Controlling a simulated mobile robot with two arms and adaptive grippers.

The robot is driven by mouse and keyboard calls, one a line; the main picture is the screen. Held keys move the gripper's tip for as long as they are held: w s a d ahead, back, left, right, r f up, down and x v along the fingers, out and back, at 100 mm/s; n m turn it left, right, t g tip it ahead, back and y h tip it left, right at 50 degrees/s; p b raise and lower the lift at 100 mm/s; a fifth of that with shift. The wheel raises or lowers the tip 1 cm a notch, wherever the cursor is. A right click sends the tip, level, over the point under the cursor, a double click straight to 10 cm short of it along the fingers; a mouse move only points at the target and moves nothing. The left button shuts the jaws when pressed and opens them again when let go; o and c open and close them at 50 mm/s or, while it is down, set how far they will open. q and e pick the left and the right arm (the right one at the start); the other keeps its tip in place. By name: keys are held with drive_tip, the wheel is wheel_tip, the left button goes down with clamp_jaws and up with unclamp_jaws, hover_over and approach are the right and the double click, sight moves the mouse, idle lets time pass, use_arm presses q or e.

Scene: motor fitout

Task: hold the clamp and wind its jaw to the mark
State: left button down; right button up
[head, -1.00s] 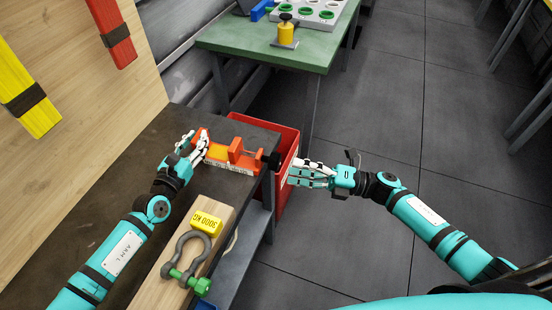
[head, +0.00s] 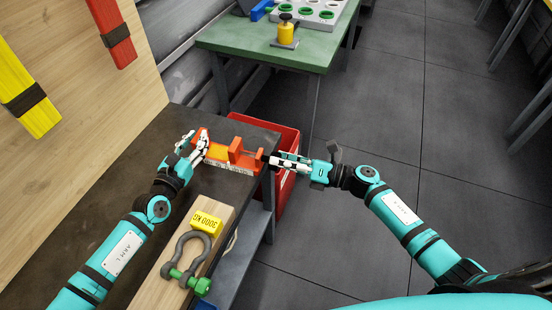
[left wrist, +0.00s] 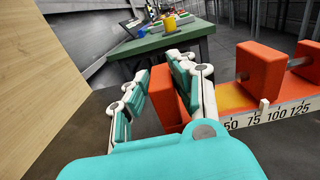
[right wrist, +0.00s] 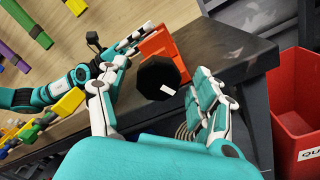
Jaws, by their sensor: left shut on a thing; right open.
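The orange clamp (head: 236,153) lies on the dark bench top near its right corner. It also shows in the left wrist view (left wrist: 260,70), with a white scale marked 50, 75, 100 and 125 along its side. My left gripper (head: 201,143) is shut on the clamp's left end block (left wrist: 168,97). The clamp's black knob (right wrist: 157,80) points toward my right gripper and bears a small white mark. My right gripper (head: 274,161) is open, its fingers on either side of the knob. I cannot tell whether they touch it.
A shackle (head: 190,255) with a green pin and a yellow tag (head: 206,222) lies on a wooden block on the bench. A red bin (head: 288,180) stands beside the bench, below my right gripper. A green table (head: 270,52) stands behind.

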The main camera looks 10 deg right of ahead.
drive_tip(key=shift+x, duration=0.8)
drive_tip(key=shift+c, duration=0.4)
drive_tip(key=c, duration=1.1)
